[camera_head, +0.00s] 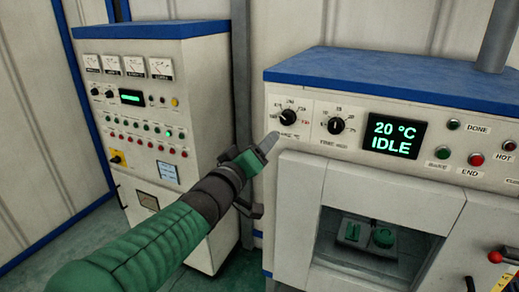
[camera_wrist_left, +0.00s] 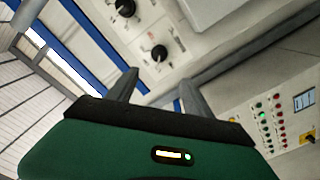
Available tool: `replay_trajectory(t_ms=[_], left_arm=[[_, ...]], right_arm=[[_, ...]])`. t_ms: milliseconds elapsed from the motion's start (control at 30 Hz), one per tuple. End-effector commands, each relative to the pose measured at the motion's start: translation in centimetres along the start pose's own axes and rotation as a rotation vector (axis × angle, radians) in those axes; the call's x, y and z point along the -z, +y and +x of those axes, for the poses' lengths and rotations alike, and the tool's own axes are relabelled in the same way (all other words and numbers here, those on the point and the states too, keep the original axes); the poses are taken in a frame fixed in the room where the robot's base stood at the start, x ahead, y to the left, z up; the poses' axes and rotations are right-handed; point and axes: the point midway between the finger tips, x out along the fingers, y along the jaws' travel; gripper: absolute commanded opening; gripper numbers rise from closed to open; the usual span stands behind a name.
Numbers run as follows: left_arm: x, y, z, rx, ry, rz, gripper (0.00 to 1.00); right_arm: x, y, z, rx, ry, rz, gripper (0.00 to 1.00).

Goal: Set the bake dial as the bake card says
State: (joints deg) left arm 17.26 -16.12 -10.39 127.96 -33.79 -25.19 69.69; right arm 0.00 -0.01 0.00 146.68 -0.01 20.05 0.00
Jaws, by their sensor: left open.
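The bake dial (camera_head: 287,117) is a black knob with a printed scale on the oven's front panel, at its left end. Its small lettering is blurred, and I cannot read its setting surely. My left gripper (camera_head: 262,150) is open and empty, below and left of the dial, apart from it. In the left wrist view the bake dial (camera_wrist_left: 159,53) shows beyond the open fingers (camera_wrist_left: 160,90). A white card (camera_head: 168,172) hangs on the left cabinet, its print too small to read; I cannot tell if it is the bake card. My right gripper is not in view.
A second dial (camera_head: 335,126) sits right of the bake dial. The display (camera_head: 393,136) reads 20 °C IDLE. Buttons and lamps lie further right. A grey post (camera_head: 241,75) stands between the oven and left cabinet (camera_head: 203,60).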

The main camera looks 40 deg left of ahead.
Motion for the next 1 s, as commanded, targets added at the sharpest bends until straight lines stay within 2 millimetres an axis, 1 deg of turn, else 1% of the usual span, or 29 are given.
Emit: replay_trajectory(t_ms=[133,200,267,300,400,500,533,667,1000], left_arm=[[0.0,0.0,0.0,0.000,0.000,0.002,0.59],[-0.2,-0.2,0.1,-0.001,0.000,0.059,0.59],[-0.6,-0.3,0.1,-0.003,0.000,0.199,0.59],[-0.8,-0.3,0.1,-0.005,0.000,0.330,0.59],[-0.8,-0.3,0.1,-0.004,0.001,0.663,0.59],[-0.6,0.0,0.1,0.000,0.003,0.877,0.59],[-0.5,0.1,0.1,0.000,0.003,0.908,0.59],[-0.5,0.3,0.5,-0.004,0.003,0.933,0.59],[-0.9,0.3,2.9,-0.009,0.001,0.928,0.59]], right_arm=[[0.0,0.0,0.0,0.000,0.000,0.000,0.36],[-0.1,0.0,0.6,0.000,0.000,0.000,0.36],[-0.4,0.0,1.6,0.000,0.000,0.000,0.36],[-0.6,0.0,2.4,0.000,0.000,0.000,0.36],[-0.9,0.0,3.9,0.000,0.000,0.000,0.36],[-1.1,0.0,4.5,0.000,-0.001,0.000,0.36],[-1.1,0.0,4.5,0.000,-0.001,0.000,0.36],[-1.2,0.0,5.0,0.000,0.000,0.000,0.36],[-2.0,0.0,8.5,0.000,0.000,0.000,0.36]])
